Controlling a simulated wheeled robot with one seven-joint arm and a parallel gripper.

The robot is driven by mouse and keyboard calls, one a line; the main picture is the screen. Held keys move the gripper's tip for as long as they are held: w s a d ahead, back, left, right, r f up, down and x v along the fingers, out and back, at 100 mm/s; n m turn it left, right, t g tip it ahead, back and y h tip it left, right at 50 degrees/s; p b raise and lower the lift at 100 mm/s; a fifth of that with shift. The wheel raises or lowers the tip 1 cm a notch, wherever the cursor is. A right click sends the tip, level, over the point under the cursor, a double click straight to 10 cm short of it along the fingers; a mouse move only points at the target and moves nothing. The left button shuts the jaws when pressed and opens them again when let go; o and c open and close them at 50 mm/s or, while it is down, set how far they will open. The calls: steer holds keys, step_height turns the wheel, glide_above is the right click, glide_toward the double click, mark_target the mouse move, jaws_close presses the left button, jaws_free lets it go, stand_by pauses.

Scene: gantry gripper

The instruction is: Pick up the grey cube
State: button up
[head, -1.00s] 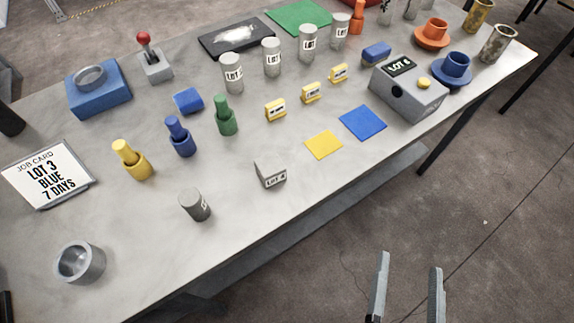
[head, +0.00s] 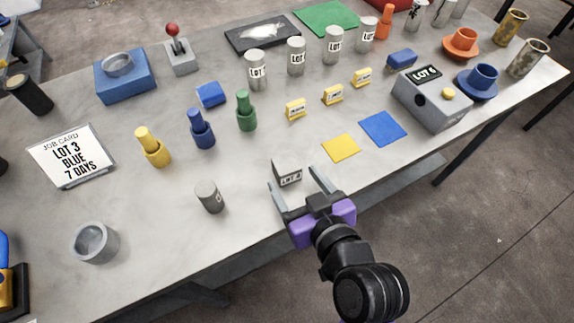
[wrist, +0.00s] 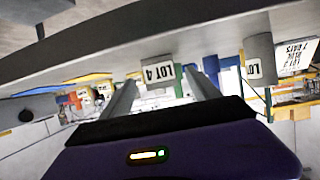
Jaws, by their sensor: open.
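The grey cube (head: 289,177) sits near the front edge of the table and bears a white LOT 4 label on its front face. Its top nearly blends with the tabletop. My gripper (head: 292,178) is open at the table's front edge, with its two fingers pointing at the cube, one towards each side. In the wrist view the labelled face (wrist: 158,73) shows between the fingertips. I cannot tell whether the fingertips reach past the front face. Nothing is held.
A grey labelled cylinder (head: 209,197) stands left of the cube. Yellow (head: 341,148) and blue (head: 383,128) squares lie to its right. Coloured bottles, including a green one (head: 246,111), stand behind. A grey LOT 6 box (head: 430,103) is farther right.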

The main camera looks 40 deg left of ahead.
mark_target(292, 176)
steer(key=shift+p+x, duration=0.5)
steer(key=shift+x, duration=2.2)
steer(key=shift+r, duration=0.15)
jaws_close()
